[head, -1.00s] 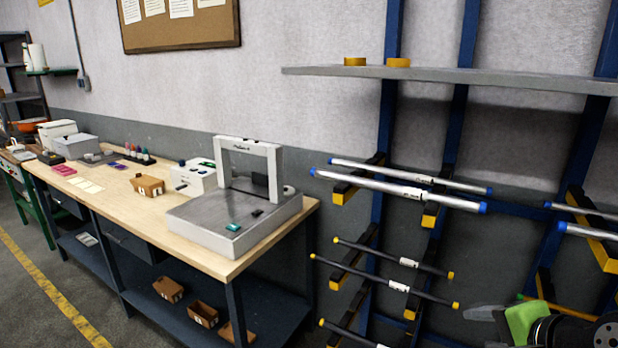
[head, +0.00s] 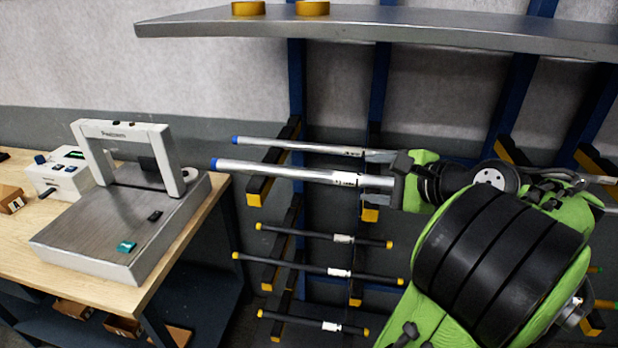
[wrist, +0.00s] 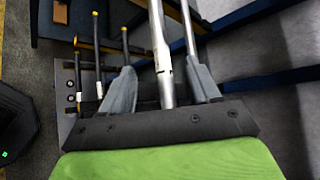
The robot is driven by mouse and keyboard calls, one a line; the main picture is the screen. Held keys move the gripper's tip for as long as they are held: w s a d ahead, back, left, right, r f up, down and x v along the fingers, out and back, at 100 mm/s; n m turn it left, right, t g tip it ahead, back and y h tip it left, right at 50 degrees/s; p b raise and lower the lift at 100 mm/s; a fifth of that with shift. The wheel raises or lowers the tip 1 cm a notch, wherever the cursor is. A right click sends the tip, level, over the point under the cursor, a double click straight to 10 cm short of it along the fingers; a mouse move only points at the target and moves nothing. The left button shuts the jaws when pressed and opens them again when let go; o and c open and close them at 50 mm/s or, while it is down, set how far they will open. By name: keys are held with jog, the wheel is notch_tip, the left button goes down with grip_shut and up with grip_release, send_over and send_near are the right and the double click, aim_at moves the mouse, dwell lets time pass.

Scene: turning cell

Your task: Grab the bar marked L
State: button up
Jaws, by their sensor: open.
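Two silver bars with blue ends lie on the upper arms of the rack. The front silver bar (head: 275,171) bears a white label whose letter I cannot read. The rear silver bar (head: 290,145) also has a small label, too small to read. My gripper (head: 370,168) is open at the right part of these bars. In the wrist view, the front bar (wrist: 157,35) runs between the two spread fingers of my gripper (wrist: 163,82). The rear bar (wrist: 187,25) passes toward the right finger, which hides part of it. My gripper and arm hide the bars' right ends in the head view.
Several dark bars with yellow ends (head: 300,268) rest on lower rack arms. A grey shelf (head: 430,28) with two yellow rolls (head: 312,8) is above. A wooden bench (head: 190,225) with a grey framed device (head: 75,235) stands left.

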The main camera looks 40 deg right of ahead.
jog(key=b, duration=0.2)
send_near(326, 175)
jog(key=x, duration=0.4)
jog(key=shift+d+f, duration=0.1)
jog(key=shift+f, duration=0.1)
jog(key=b+x, duration=0.1)
jog(key=x, duration=0.5)
jog(key=shift+s+r, duration=0.1)
jog(key=shift+c, duration=0.5)
grip_shut()
jog(key=shift+r, duration=0.1)
